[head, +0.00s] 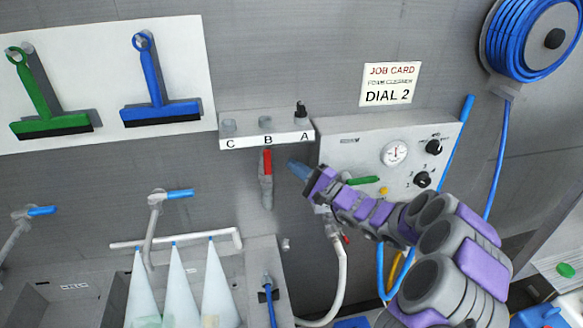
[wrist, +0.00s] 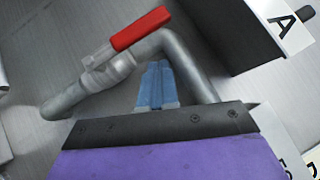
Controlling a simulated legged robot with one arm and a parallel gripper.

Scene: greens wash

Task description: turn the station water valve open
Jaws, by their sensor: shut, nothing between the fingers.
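A valve with a red lever (head: 267,162) sits on a short grey pipe (head: 266,192) on the wall below letter B; the lever lies along the pipe. The wrist view shows the same red lever (wrist: 141,28) and the bent pipe (wrist: 70,100) close up. A green lever (head: 362,180) lies roughly level on the front of the grey station box (head: 340,152). My gripper (head: 299,168) is shut and empty, between the red lever and the box. Its blue fingertips (wrist: 156,88) appear beside the pipe, apart from the red lever; contact with the pipe is unclear.
A white shelf marked C, B, A (head: 250,142) juts out above the red lever. The box has a gauge (head: 395,153) and black knobs. A pale hose (head: 341,270) and blue hose hang below. Taps (head: 157,200) and white cones (head: 180,290) stand left.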

